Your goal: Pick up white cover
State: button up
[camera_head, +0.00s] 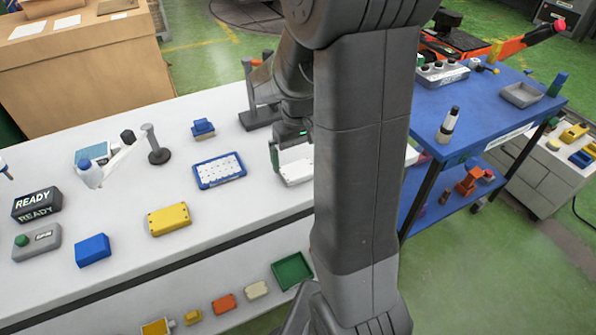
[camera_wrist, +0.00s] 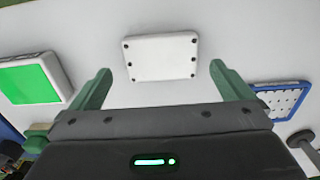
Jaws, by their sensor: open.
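The white cover (camera_wrist: 160,57) is a flat rectangular plate with rounded corners and several small black dots along its short sides. It lies on the white bench top. In the wrist view it sits between and just beyond the two green fingertips. My gripper (camera_wrist: 162,78) is open and empty, with a clear gap on both sides of the cover. In the head view my gripper (camera_head: 291,152) is over the bench, and the cover (camera_head: 297,174) shows beneath it, partly hidden by my fingers and arm.
A blue tray with white cells (camera_head: 219,170) lies left of the cover. A white box with a green top (camera_wrist: 35,78) stands on the other side. A yellow block (camera_head: 169,219) and a blue block (camera_head: 93,250) lie further left. A blue cart (camera_head: 480,110) stands at right.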

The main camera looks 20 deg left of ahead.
aim_at(298, 169)
notch_tip(298, 169, down, 3)
jog(key=shift+s+f, duration=0.1)
jog(key=shift+c, duration=0.4)
